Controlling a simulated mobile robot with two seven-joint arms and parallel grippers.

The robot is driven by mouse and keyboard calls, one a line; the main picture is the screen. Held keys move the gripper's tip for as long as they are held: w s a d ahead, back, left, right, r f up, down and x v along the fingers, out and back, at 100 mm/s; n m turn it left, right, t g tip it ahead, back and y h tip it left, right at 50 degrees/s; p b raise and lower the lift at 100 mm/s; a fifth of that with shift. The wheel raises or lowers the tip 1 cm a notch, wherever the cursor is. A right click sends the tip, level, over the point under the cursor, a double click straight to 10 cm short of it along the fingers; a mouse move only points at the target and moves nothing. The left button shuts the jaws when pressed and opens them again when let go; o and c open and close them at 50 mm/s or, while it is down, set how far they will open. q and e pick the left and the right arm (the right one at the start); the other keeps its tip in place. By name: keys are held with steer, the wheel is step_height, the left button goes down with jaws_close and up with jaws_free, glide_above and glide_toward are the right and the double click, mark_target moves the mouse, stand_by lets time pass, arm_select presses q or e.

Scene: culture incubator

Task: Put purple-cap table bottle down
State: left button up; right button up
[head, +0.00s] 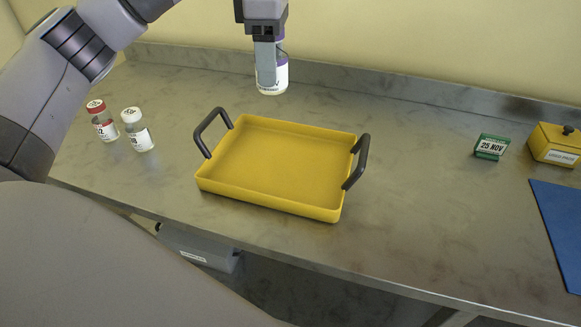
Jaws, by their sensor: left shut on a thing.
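My left gripper (266,66) comes down from the top of the head view, shut on the purple-cap bottle (279,77). The bottle has a white label and is upright; a bit of purple shows beside the finger. The finger hides much of its front. It is behind the yellow tray's back edge; I cannot tell whether its base touches the table (420,205). My right gripper is not in view.
The empty yellow tray (270,190) with black handles is mid-table. A red-cap bottle (103,124) and a white-cap bottle (138,133) stand left. A green date block (491,147), yellow box (553,146) and blue mat (560,220) are right. Table between is clear.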

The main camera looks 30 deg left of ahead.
mark_target(272, 94)
arm_select(q)
steer(key=shift+d+f, duration=0.1)
steer(key=shift+f, duration=0.35)
step_height(272, 94, down, 5)
steer(key=shift+f+b, duration=0.15)
steer(key=shift+b, duration=0.9)
step_height(272, 94, down, 14)
steer(key=shift+r, duration=0.1)
